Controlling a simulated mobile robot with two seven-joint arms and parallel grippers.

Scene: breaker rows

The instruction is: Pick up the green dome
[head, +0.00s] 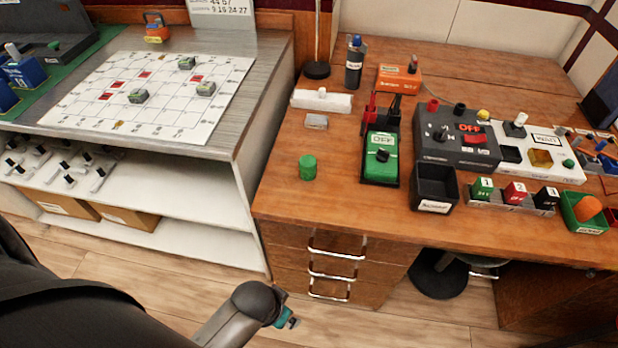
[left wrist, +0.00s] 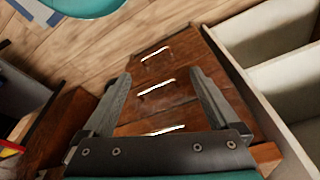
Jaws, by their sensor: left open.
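The green dome (head: 307,167) is a small, short, rounded green piece standing on the wooden desk (head: 290,205) near its left front, in the head view. My left gripper (head: 286,319) shows only in part at the bottom of the head view, lower than the desk top and in front of the drawers. In the left wrist view the left gripper (left wrist: 158,76) is open and empty, its two fingers spread with the drawer fronts beyond. The dome is not visible in the left wrist view. My right gripper is not in view.
A green switch box (head: 380,165) stands right of the dome, then a black bin (head: 434,195) and a grey panel (head: 450,148). A small grey block (head: 316,121) and white bar (head: 322,102) lie behind. Drawer handles (head: 335,252) stick out below. Desk around the dome is clear.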

